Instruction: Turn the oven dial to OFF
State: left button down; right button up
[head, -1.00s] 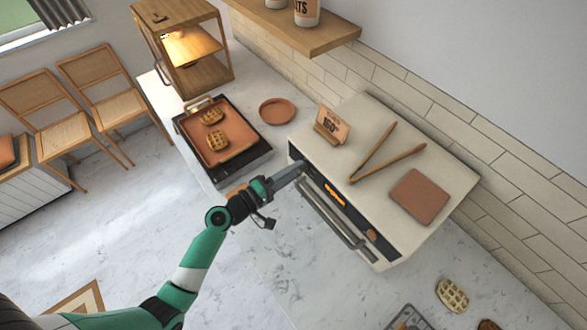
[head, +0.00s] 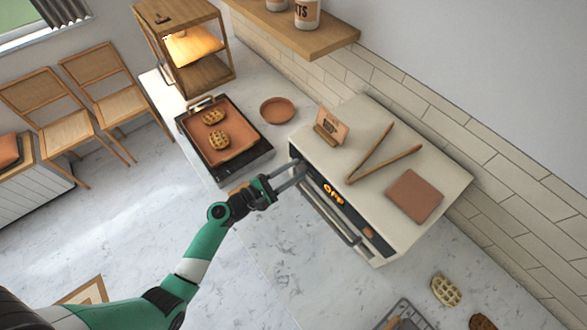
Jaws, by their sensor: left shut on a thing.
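The cream oven (head: 330,165) stands on the counter, its dark front panel facing my left arm. The panel's display (head: 333,194) glows orange and reads OFF. My left gripper (head: 297,170) reaches the left end of the panel, and its fingers are shut on the oven dial there. The fingers hide the dial itself, so its pointer cannot be read. The oven's long door handle (head: 328,212) runs below the panel. My right gripper is not in view.
Wooden tongs (head: 385,155), a brown square mat (head: 414,195) and a small sign (head: 331,127) are on the oven top. A tray (head: 245,140) with waffles and a round terracotta dish (head: 277,110) are left of the oven. Waffles (head: 446,290) lie at lower right.

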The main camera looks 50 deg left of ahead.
pick_arm(q)
jog(key=shift+n, duration=0.5)
jog(key=c, duration=0.5)
grip_release()
jog(key=shift+s, duration=0.1)
jog(key=s, duration=0.3)
jog(key=s+a, duration=0.1)
jog(key=s, duration=0.7)
jog(key=shift+s+a+r, duration=0.1)
jog(key=shift+s+a, duration=0.05)
jog(key=shift+s, duration=0.05)
